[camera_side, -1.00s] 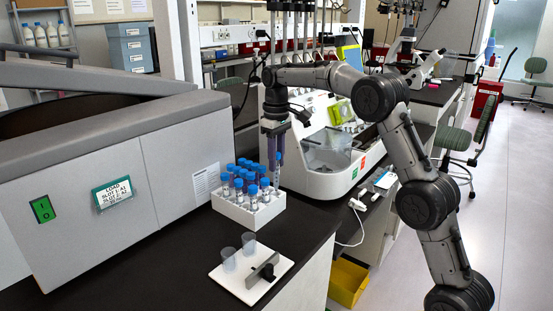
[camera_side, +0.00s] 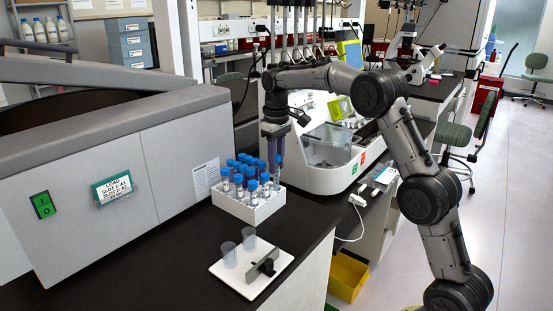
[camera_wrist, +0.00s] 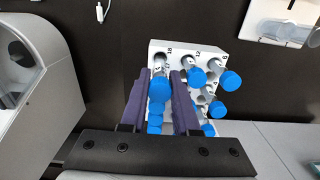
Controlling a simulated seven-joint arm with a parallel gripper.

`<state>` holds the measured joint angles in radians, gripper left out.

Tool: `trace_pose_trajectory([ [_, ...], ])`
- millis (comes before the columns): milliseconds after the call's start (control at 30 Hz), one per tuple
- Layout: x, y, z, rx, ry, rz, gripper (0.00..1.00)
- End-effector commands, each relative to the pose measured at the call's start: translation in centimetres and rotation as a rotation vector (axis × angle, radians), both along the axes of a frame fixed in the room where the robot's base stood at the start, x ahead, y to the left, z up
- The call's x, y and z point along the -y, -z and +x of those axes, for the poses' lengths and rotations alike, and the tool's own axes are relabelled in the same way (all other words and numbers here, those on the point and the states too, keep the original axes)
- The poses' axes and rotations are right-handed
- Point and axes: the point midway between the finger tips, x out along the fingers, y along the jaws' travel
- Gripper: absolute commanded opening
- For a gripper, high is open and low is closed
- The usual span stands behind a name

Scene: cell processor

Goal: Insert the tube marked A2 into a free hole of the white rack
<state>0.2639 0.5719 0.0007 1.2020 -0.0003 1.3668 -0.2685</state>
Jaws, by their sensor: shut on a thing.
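The white rack (camera_side: 268,209) stands on the black bench and holds several blue-capped tubes (camera_side: 239,173). In the wrist view, the rack (camera_wrist: 183,46) has small printed numbers along its edge. My gripper (camera_side: 274,160) points down over the rack's back right part. In the wrist view, its purple fingers (camera_wrist: 166,88) are shut around a blue-capped tube (camera_wrist: 160,88). The held tube's lower part is hidden by its cap, the fingers and neighbouring tubes, so I cannot tell how deep it sits. No A2 mark is readable on it.
Blue-capped tubes (camera_wrist: 230,80) lean close beside the right finger. A white plate (camera_side: 236,280) with two clear cups (camera_side: 229,254) and a dark-knobbed bracket lies in front of the rack. A grey machine (camera_side: 110,190) stands left, a white instrument (camera_side: 310,178) behind right.

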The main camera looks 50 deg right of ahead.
Motion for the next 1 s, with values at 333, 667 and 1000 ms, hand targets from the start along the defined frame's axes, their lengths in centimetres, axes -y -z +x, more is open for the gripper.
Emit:
trace_pose_trajectory([
  [333,0.0,2.4,-0.1,-0.001,0.000,0.000,0.00],
  [667,0.0,2.8,0.0,0.000,0.000,0.000,0.00],
  [1000,0.0,3.1,0.0,-0.001,0.000,0.000,0.00],
])
